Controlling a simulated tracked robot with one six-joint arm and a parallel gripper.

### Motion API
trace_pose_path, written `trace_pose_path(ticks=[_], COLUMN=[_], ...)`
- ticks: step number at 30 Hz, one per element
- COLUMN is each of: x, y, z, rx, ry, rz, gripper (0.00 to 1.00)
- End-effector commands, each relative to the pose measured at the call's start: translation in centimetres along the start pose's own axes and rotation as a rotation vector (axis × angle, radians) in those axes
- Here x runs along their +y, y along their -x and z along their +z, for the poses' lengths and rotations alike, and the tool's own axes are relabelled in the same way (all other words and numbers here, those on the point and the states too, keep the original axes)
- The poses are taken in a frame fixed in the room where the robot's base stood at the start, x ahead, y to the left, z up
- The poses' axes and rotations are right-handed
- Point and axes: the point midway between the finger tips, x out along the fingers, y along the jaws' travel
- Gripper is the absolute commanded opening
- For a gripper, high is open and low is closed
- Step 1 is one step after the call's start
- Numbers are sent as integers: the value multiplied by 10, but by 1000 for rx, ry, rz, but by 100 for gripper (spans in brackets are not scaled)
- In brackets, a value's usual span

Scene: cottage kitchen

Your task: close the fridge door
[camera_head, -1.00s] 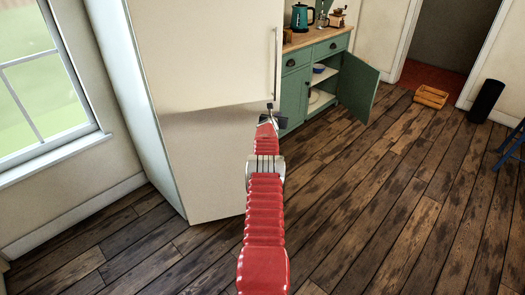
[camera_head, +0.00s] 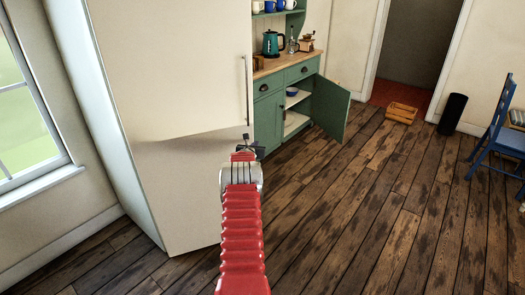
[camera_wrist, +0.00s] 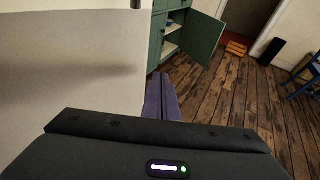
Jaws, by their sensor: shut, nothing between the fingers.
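The tall cream fridge stands at left in the head view. Its upper door (camera_head: 175,65) has a vertical handle (camera_head: 247,92) near the right edge. The door's lower edge stands out over the lower panel (camera_head: 190,190), with shadow below; how wide any gap is I cannot tell. My gripper (camera_head: 245,147) is at the lower right corner of the door, below the handle; whether it touches is unclear. In the wrist view the fingers (camera_wrist: 162,98) are together and empty, just right of the pale door (camera_wrist: 75,80).
A green cabinet (camera_head: 268,118) with an open door (camera_head: 332,105) stands beyond the fridge. A wooden crate (camera_head: 402,112), a black cylinder (camera_head: 452,114) and a blue chair (camera_head: 497,130) are at right. The plank floor (camera_head: 350,215) between is clear. A window (camera_head: 28,120) is at left.

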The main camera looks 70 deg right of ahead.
Motion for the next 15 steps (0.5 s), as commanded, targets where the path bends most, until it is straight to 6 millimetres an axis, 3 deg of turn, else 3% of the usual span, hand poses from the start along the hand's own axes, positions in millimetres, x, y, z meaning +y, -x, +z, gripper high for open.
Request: trace_pose_path(ticks=[15], x=[-22], y=[34], z=[3], rx=[-1], ry=[0], rz=[-3], gripper=[0])
